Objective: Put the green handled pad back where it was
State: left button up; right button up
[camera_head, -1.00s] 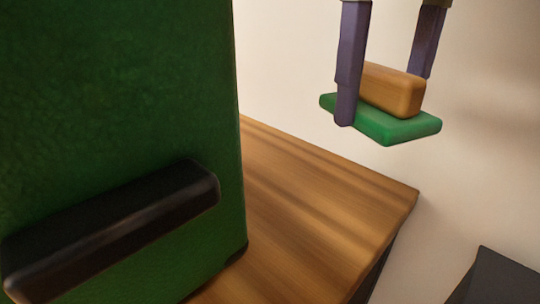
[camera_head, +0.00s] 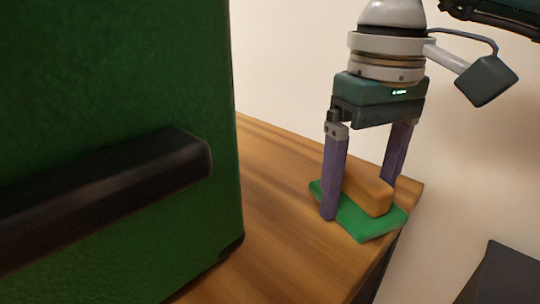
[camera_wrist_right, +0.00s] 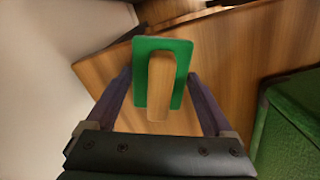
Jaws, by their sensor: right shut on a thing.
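The green handled pad (camera_head: 366,224) is a flat green slab with a light wooden block handle (camera_head: 368,190) on top. It is low at the far right corner of the wooden table (camera_head: 285,195), roughly level. I cannot tell whether it touches the tabletop. My right gripper (camera_head: 360,198) points down and is shut on the pad, one purple finger at each side. The wrist view shows the pad (camera_wrist_right: 141,70) between the fingers, with the handle along its middle. My left gripper is not in view.
A large green box (camera_head: 110,80) with a dark handle bar (camera_head: 110,190) stands on the table at the left, near the camera. A dark object (camera_head: 500,278) is at the lower right, beyond the table's edge. Bare tabletop lies between box and pad.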

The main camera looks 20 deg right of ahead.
aim_at(364, 172)
jog(key=shift+f, duration=0.15)
jog(key=o, duration=1.2)
jog(key=shift+r, duration=0.3)
notch_tip(364, 172, up, 12)
jog(key=p, duration=0.3)
jog(key=shift+f, duration=0.1)
